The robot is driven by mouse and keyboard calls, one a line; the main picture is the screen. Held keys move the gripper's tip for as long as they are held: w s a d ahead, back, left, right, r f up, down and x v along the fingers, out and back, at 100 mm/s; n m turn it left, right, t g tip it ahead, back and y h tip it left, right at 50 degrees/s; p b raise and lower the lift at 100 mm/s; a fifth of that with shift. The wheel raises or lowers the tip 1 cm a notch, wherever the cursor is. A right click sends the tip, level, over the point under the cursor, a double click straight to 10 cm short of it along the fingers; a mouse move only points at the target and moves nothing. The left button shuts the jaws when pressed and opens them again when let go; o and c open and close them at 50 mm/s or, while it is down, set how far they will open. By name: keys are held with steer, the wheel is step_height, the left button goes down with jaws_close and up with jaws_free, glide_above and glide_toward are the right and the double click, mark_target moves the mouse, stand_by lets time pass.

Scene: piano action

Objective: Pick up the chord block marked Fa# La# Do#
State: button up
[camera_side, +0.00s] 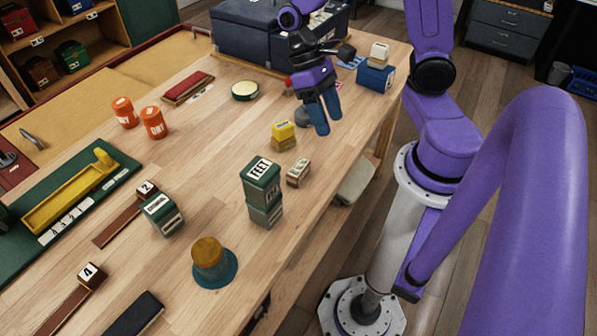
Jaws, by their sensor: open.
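My gripper (328,122) has blue fingers pointing down, above the table's right part, with nothing seen between them. I cannot read the marking Fa# La# Do# on any block. A small wooden block (299,173) with a pale label of small, unreadable text lies below and left of my gripper in the picture, apart from it. A yellow-topped block (283,132) stands just behind that block. A cream block (379,53) sits on a blue block (375,77) near the far right table edge, and their labels are too small to read.
Stacked green blocks (263,192), the top one reading "FEET", stand near the small wooden block. Another green block (162,214), a yellow-topped cylinder (208,254) and two orange canisters (139,118) are further left. A dark blue case (250,32) stands behind.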

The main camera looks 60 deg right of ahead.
steer(key=w+d+f+m+g+y, duration=0.1)
steer(key=w+d+f+m+y, duration=0.4)
steer(key=m, duration=0.4)
steer(key=m+t+y, duration=0.6)
steer(key=m+y, duration=0.1)
steer(key=m, duration=0.3)
glide_toward(302, 163)
steer(key=x, duration=1.1)
steer(key=shift+a+f, duration=0.1)
steer(key=shift+a, duration=0.1)
steer(key=c, duration=1.1)
